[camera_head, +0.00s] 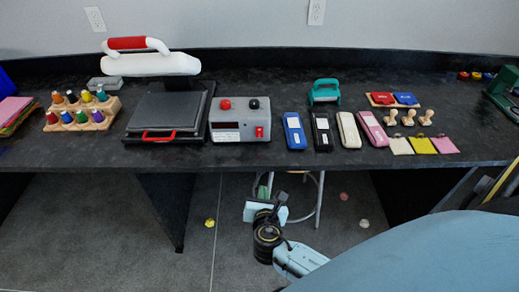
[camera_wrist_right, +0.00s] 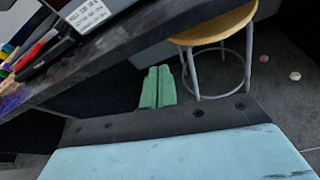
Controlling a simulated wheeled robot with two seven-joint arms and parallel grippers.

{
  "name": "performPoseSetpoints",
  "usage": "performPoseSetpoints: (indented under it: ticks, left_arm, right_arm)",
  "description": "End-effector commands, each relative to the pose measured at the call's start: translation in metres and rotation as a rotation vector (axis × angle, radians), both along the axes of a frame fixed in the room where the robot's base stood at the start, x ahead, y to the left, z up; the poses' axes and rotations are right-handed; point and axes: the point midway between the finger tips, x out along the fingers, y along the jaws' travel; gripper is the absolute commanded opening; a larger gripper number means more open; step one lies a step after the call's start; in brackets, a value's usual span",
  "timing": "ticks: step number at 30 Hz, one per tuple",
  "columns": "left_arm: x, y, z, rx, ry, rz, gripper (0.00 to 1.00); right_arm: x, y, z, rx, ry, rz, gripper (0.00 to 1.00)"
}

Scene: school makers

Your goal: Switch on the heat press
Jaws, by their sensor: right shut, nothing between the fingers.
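The heat press (camera_head: 165,107) stands on the black table at the left, its white upper arm with a red grip (camera_head: 127,43) raised over the dark plate. Beside it is its grey control box (camera_head: 240,137) with a red knob, a black knob, a small display and a red rocker switch (camera_head: 259,132). I cannot tell the switch's position. My right gripper (camera_head: 264,188) is below the table's front edge, under and apart from the control box. In the right wrist view its green fingers (camera_wrist_right: 158,70) are together and empty. My left gripper is not in view.
The table's front edge (camera_head: 350,168) lies between my right gripper and the control box. Several staplers (camera_head: 294,131) stand right of the box, and a rack of bottles (camera_head: 80,117) stands left. A wooden-topped stool (camera_wrist_right: 215,24) is under the table.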

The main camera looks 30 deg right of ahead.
Motion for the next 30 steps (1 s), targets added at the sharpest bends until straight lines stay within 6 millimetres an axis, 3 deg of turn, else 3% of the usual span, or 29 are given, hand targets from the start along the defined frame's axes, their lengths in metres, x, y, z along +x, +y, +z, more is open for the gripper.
performPoseSetpoints:
  ticks: [3, 7, 20, 30]
  left_arm:
    - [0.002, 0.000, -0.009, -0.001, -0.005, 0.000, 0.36]
    - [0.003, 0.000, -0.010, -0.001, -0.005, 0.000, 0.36]
    - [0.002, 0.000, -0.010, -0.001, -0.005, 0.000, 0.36]
    - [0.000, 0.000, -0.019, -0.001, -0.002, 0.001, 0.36]
  right_arm:
    - [0.015, -0.001, 0.048, -0.202, -0.063, 0.021, 0.00]
    - [0.019, -0.002, 0.072, -0.304, -0.086, 0.020, 0.00]
    - [0.024, -0.005, 0.074, -0.315, -0.087, 0.019, 0.00]
    - [0.075, -0.036, 0.066, -0.314, -0.088, 0.018, 0.00]
